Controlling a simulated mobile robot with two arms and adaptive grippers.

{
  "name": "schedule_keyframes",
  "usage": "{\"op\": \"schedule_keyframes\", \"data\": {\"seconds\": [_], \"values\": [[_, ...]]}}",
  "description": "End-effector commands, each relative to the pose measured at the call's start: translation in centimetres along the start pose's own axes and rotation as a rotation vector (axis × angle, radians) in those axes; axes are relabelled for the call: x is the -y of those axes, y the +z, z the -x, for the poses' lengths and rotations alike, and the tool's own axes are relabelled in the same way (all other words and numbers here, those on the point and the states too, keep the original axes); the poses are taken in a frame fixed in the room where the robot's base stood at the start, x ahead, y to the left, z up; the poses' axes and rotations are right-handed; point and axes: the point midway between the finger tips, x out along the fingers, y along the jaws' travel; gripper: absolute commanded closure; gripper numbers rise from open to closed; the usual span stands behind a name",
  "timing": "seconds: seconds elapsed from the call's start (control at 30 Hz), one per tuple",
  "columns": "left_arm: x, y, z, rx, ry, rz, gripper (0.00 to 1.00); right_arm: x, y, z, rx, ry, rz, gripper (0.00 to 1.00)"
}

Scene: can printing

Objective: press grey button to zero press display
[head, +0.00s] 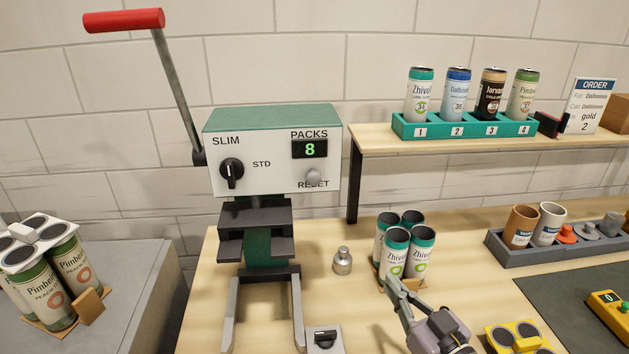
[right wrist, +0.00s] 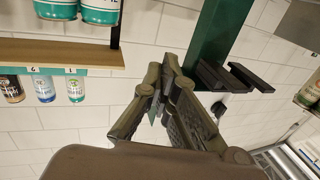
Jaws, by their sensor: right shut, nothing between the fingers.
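The press (head: 272,150) stands at the back of the bench, a white front with a green top. Its display (head: 310,149) under "PACKS" reads a green 8. The grey button (head: 314,177) sits below the display and partly covers the "RESET" label. My right gripper (head: 396,284) is low in front of the four-can pack, below and to the right of the button, and apart from it. It is shut and empty. It also shows in the right wrist view (right wrist: 158,98), where the green press column (right wrist: 216,38) is behind it. My left gripper is not in view.
A pack of Zhivo cans (head: 396,244) stands behind my right gripper. A small metal weight (head: 342,261) stands between pack and press. A wooden shelf (head: 450,140) with a teal can rack is at right. The red-handled lever (head: 124,20) rises at left.

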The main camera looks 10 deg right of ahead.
Motion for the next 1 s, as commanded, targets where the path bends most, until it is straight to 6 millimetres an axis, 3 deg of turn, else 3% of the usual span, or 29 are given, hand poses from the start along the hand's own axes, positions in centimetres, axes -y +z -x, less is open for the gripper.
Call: {"op": "schedule_keyframes", "data": {"seconds": [0.4,0.57,0.77,1.0], "values": [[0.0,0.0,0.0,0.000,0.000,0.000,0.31,0.0,0.0,0.0,-0.001,0.000,0.002,1.00],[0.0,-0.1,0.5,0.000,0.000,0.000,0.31,0.6,-1.1,-0.5,-0.035,-0.005,0.091,1.00],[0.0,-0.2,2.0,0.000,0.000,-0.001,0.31,3.2,-5.0,-1.8,-0.176,-0.003,0.450,1.00],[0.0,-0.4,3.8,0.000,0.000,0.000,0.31,8.1,-10.7,-3.0,-0.407,0.070,0.996,1.00]]}}
